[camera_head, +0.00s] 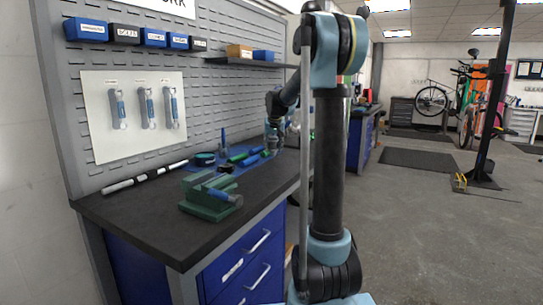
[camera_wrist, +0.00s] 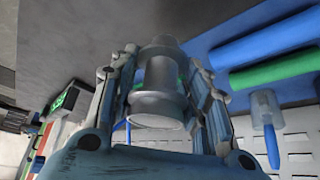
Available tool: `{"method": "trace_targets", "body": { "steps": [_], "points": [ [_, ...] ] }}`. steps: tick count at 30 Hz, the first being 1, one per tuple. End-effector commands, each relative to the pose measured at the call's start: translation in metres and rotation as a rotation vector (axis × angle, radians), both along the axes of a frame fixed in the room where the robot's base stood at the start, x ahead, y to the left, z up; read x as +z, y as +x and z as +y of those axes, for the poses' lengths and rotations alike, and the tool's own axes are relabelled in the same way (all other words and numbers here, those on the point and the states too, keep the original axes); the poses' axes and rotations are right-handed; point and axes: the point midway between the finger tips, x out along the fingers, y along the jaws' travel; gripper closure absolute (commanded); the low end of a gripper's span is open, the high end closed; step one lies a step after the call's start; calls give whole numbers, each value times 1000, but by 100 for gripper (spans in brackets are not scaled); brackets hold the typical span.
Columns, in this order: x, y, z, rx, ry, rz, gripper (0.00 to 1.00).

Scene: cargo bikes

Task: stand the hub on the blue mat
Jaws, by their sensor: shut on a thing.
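The hub (camera_wrist: 158,104) is a grey metal cylinder with a wider flange, seen close up in the wrist view. My gripper (camera_wrist: 160,75) is shut on it, with one finger on each side. In the head view my gripper (camera_head: 272,135) is over the far end of the workbench, near the blue mat (camera_head: 222,153); the hub is too small to make out clearly there. The blue mat lies flat on the dark bench top and also shows in the wrist view (camera_wrist: 201,42). I cannot tell the gap between hub and mat.
Blue and green rolls (camera_wrist: 275,70) and a small upright tool (camera_head: 223,136) are on the mat. A green vise (camera_head: 210,196) stands near the bench's front. A black and white rod (camera_head: 145,178) lies by the pegboard.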

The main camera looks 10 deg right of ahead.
Motion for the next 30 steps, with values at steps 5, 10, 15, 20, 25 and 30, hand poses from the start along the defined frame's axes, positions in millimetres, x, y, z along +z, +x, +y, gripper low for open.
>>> {"method": "trace_targets", "body": {
  "steps": [5,10,15,20,25,30],
  "points": [
    [-22,0,0,0,0,0,88],
    [-37,0,0,0,0,0,88],
    [-37,0,0,0,0,0,88],
    [-38,0,0,0,0,0,50],
    [-38,0,0,0,0,0,37],
    [-38,0,0,0,0,0,37]
  ]
}}
